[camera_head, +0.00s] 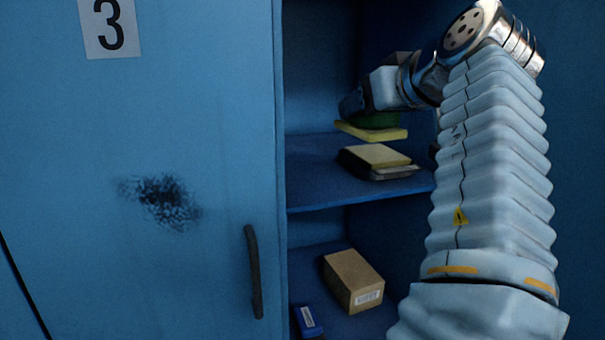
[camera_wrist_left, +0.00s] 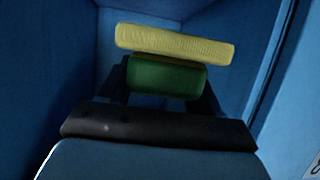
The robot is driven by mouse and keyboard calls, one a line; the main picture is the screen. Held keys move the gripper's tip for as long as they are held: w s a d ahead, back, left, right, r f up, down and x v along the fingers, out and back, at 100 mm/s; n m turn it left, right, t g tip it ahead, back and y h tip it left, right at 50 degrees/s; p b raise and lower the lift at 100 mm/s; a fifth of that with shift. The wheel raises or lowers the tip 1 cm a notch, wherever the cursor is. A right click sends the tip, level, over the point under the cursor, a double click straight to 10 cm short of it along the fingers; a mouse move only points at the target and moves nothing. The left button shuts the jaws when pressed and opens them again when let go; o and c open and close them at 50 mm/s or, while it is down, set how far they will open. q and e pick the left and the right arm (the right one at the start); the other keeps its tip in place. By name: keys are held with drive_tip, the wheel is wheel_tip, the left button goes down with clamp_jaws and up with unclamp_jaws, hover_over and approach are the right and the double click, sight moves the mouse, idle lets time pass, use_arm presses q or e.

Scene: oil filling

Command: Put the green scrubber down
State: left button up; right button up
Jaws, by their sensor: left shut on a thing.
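The green scrubber (camera_head: 376,119) has a green grip and a flat yellow pad. My left gripper (camera_head: 362,110) is shut on its green part, inside the open blue cabinet and above the middle shelf (camera_head: 325,180). The yellow pad faces down, apart from the shelf. In the left wrist view, the green scrubber (camera_wrist_left: 167,76) sits between the dark fingers, with its yellow pad beyond. The gripper's dark body partly hides the green part in the head view. My right gripper is not in view.
A yellow-topped, dark-based item (camera_head: 377,156) lies on the middle shelf just below the scrubber. A cardboard box (camera_head: 353,280) and a small blue box (camera_head: 308,322) are on the lower shelf. The closed blue door (camera_head: 190,110), marked 3, has a dark smudge (camera_head: 162,201). The shelf's left part is clear.

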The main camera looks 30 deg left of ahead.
use_arm(q)
drive_tip(key=shift+s, duration=0.1)
drive_tip(key=w+a+f+b, duration=0.1)
drive_tip(key=a+f, duration=0.2)
drive_tip(key=a, duration=0.1)
drive_tip(key=w+a+f+b, duration=0.1)
drive_tip(key=a+f, duration=0.2)
drive_tip(key=a, duration=0.1)
drive_tip(key=w+a+f+b, duration=0.1)
drive_tip(key=w+a+f, duration=0.1)
drive_tip(key=a, duration=0.2)
drive_tip(key=shift+a+f, duration=0.1)
drive_tip(key=shift+f, duration=0.3)
drive_tip(key=shift+w+a+f, duration=0.1)
drive_tip(key=shift+a+f, duration=0.1)
drive_tip(key=shift+f, duration=0.05)
drive_tip(key=shift+w+a+f+b, duration=0.15)
drive_tip(key=shift+f+b, duration=0.1)
drive_tip(key=shift+f, duration=0.35)
drive_tip(key=shift+a+f+b, duration=0.15)
drive_tip(key=shift+f+b, duration=0.1)
drive_tip(key=shift+f, duration=0.8)
drive_tip(key=o, duration=1.1)
drive_tip(key=shift+c, duration=0.2)
